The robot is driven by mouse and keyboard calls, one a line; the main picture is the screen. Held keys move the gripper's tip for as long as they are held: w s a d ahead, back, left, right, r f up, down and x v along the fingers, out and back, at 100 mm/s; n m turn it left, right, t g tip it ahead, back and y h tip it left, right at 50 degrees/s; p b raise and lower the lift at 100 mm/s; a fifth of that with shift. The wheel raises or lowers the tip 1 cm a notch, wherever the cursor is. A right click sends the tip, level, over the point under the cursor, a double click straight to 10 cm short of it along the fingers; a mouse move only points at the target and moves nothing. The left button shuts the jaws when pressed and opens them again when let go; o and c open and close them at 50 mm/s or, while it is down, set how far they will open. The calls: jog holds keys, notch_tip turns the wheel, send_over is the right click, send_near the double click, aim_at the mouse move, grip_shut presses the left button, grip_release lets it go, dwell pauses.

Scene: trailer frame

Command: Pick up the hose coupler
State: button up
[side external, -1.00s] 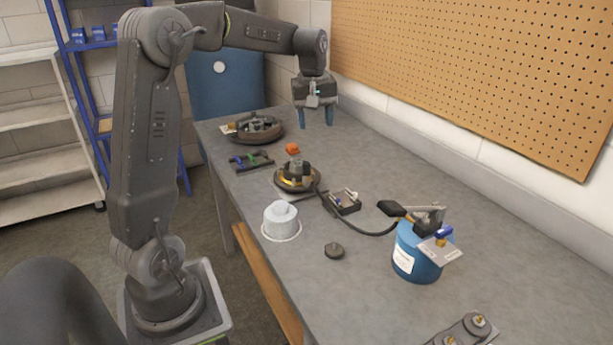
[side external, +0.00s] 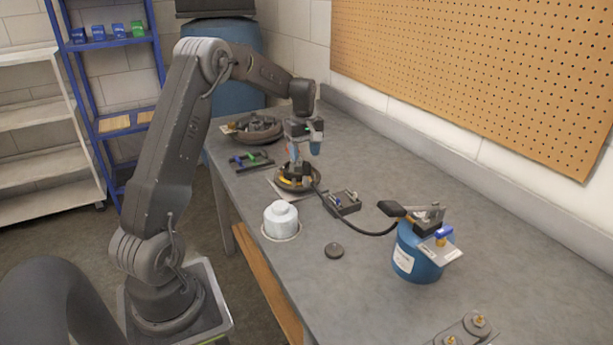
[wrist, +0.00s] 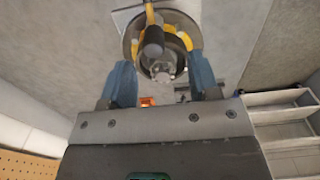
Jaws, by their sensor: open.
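A round dark fixture with a yellow ring (side external: 287,185) stands mid-table, with a black hose running from it to the blue canister. In the wrist view its yellow parts (wrist: 178,40) surround a dark cylinder (wrist: 153,42) and grey fittings (wrist: 163,70). I cannot tell which part is the hose coupler. My gripper (side external: 303,150) points down over this fixture, partly hiding its top. In the wrist view my gripper (wrist: 161,72) has its two blue fingers apart, on either side of the fixture's near part, with no visible grip.
A blue canister (side external: 416,258) with metal fittings stands at right. Another round fixture (side external: 252,130) is behind. The pegboard (side external: 480,75) bounds the far side.

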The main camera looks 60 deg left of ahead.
aim_at(306, 163)
jog(key=f, duration=0.5)
jog(key=shift+w+f, duration=0.1)
jog(key=shift+w, duration=0.25)
grip_shut()
